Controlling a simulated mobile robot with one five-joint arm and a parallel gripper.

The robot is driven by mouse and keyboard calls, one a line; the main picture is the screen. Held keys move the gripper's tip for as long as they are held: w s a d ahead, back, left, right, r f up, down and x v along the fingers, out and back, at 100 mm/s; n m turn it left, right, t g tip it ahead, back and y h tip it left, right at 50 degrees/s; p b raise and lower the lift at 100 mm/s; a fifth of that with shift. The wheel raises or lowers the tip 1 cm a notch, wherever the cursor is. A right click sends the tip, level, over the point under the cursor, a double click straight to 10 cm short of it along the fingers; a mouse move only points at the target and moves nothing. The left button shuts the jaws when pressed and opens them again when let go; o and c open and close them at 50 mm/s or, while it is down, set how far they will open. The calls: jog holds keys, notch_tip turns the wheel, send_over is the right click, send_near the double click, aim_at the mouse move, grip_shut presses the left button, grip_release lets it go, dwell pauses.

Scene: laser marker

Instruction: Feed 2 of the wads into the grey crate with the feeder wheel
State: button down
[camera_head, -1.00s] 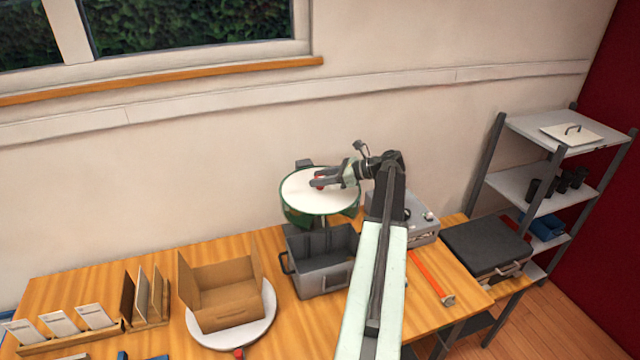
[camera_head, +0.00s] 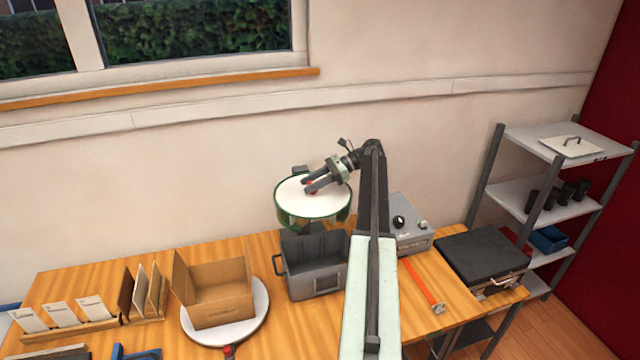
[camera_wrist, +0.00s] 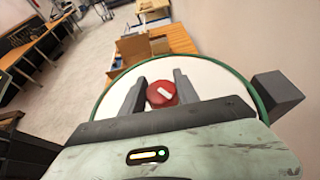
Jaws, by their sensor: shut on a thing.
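The feeder wheel (camera_head: 322,209) is a round drum with a white top and a green rim, standing behind and above the grey crate. Its white face also fills much of the wrist view (camera_wrist: 218,84). My gripper (camera_head: 308,188) is over the white top, shut on a red knob (camera_wrist: 162,94) with a white mark, near the middle of the wheel. The knob shows between both fingers in the wrist view. The grey crate (camera_head: 328,282) stands on the table below the wheel; the part of its inside that shows looks empty. I cannot make out any wads.
A cardboard box (camera_head: 222,309) sits on a round white turntable (camera_head: 258,312) left of the crate. Upright cards in wooden holders (camera_head: 148,322) stand at the left. A shelf (camera_head: 560,215) is far right.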

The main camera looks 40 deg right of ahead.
jog(key=shift+s+d, duration=0.2)
jog(key=shift+d, duration=0.05)
